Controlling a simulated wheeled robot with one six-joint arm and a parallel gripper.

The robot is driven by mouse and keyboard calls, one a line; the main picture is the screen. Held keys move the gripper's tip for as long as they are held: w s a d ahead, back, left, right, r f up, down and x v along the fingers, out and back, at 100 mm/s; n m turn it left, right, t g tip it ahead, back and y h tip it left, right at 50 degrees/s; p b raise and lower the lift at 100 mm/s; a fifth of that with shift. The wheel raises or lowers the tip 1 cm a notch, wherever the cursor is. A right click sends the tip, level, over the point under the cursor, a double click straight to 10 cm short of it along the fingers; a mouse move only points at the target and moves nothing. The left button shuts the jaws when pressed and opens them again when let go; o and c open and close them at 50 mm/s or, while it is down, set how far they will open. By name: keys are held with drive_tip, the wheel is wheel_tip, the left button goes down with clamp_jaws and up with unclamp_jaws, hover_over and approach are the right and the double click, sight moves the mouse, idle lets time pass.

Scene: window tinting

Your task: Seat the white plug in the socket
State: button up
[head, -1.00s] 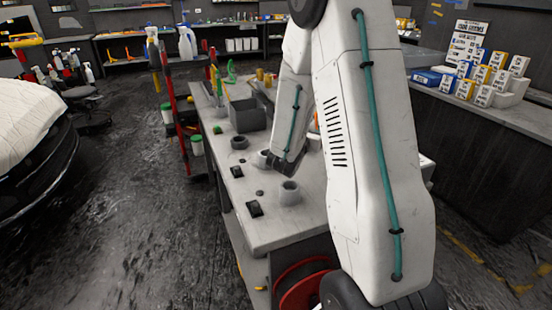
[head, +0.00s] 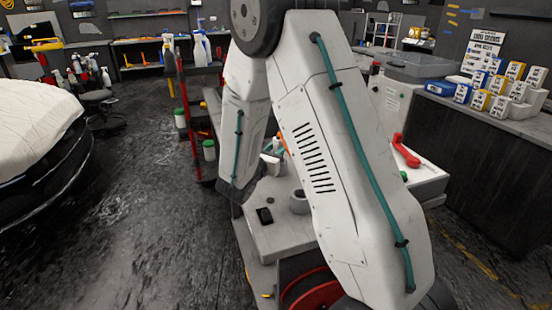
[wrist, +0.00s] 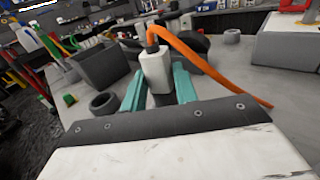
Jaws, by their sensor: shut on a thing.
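The white plug (wrist: 155,72) is between the teal fingers of my gripper (wrist: 160,80) in the wrist view. My gripper is shut on it. An orange cable (wrist: 195,57) runs from the plug's dark far end and bends down to the right onto the workbench (wrist: 225,85). In the head view my arm covers much of the workbench (head: 285,238), and the plug and fingers cannot be made out. I cannot pick out the socket for certain in either view.
A dark bin (wrist: 102,66) and a dark ring (wrist: 103,103) are left of the plug in the wrist view. A grey cylinder (wrist: 232,36) and a white box (wrist: 288,42) are to the right. A red handle (head: 405,150) is on the bench's right side. Open floor (head: 130,225) lies left.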

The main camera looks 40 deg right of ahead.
wheel_tip(320, 180, down, 3)
drive_tip(key=shift+d+f, duration=0.1)
drive_tip(key=o, duration=1.1)
